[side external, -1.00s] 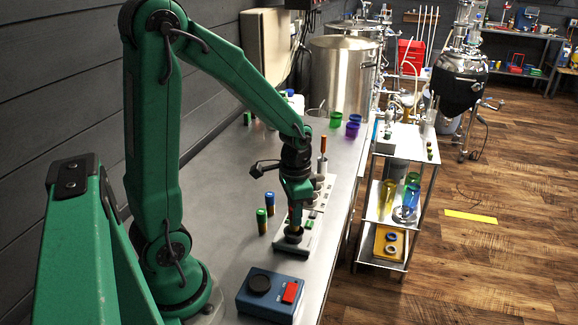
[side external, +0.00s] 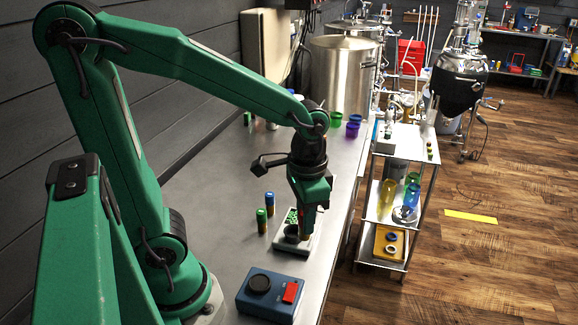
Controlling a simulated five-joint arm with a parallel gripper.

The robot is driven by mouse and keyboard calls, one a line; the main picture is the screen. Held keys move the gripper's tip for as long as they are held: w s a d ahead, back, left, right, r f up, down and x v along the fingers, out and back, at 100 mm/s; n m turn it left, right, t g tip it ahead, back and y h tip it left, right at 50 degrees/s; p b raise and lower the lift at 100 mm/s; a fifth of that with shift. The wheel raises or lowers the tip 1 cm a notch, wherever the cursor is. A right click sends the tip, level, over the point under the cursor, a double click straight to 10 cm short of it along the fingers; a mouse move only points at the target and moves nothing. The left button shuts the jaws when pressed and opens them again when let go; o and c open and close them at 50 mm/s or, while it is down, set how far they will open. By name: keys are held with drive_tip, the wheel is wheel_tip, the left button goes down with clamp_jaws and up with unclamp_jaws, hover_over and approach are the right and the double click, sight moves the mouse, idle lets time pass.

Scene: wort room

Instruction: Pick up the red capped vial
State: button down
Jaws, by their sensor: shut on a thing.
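My gripper (side external: 309,207) is shut on a vial (side external: 309,223) and holds it upright over the pale tray (side external: 306,245) on the steel bench. The vial's amber lower part shows below the jaws; its cap is mostly hidden by the gripper, with only a hint of red at the jaws, so this looks like the red capped vial. A green capped vial (side external: 262,221) and a blue capped vial (side external: 270,202) stand upright on the bench to the left, apart from my gripper.
A dark round cup (side external: 291,235) and green bits (side external: 291,216) sit at the tray. A blue box with a red switch (side external: 269,292) stands in front. Green (side external: 335,119) and purple (side external: 353,128) cups stand farther back. The bench left of the vials is clear.

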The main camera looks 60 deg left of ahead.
drive_tip(key=shift+s+d+r, duration=0.1)
drive_tip(key=shift+d+r, duration=0.1)
drive_tip(key=shift+d, duration=0.05)
idle(0.6)
drive_tip(key=shift+w+a, duration=0.25)
drive_tip(key=shift+w, duration=0.4)
drive_tip(key=w+a+f, duration=0.2)
drive_tip(key=w+a, duration=1.2)
drive_tip(key=w, duration=0.2)
drive_tip(key=shift+w+a+f, duration=0.2)
drive_tip(key=shift+a+f, duration=1.55)
drive_tip(key=shift+a, duration=0.2)
drive_tip(key=shift+w+a+f, duration=0.2)
drive_tip(key=shift+a+f, duration=1.6)
drive_tip(key=shift+a, duration=0.2)
drive_tip(key=shift+w+a+f, duration=0.2)
drive_tip(key=shift+a+f, duration=1.55)
drive_tip(key=shift+a, duration=0.2)
drive_tip(key=shift+f, duration=0.15)
